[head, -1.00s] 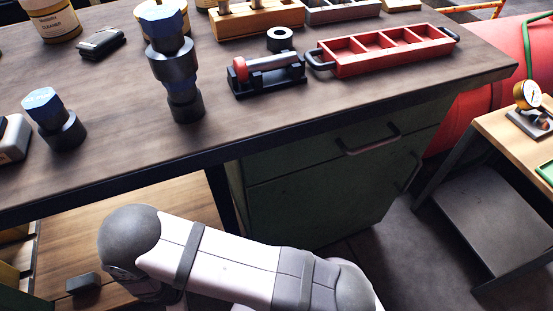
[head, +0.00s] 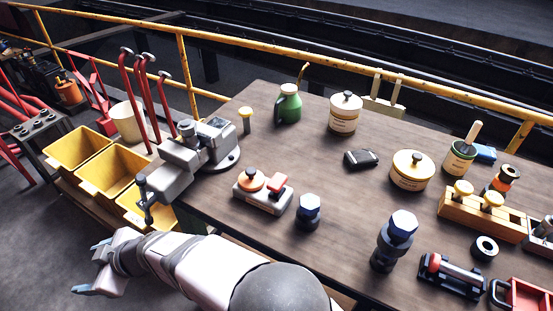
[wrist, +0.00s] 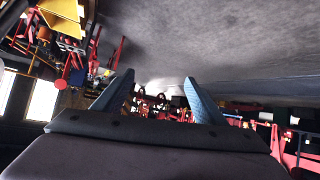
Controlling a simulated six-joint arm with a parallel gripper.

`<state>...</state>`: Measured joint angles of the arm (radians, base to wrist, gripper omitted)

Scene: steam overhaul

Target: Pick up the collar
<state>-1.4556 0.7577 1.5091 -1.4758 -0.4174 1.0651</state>
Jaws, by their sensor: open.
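A short dark ring with a pale top face, which looks like the collar (head: 484,247), lies flat on the workbench (head: 300,170) at the right in the head view. It sits between a wooden block and a black stand with a red-ended roller. My gripper (head: 93,268) is at the lower left in the head view, off the bench's front edge and far from the ring. Its blue fingers are spread and empty. In the wrist view the two fingers (wrist: 158,97) stand apart with nothing between them, and I cannot make out the collar there.
Around the ring are the wooden block (head: 470,213), the roller stand (head: 450,277) and a red tray (head: 525,297). A dark blue-topped bolt (head: 396,235) stands left of it. A vise (head: 190,160) and yellow bins (head: 112,172) are near my gripper. The mid-bench is partly clear.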

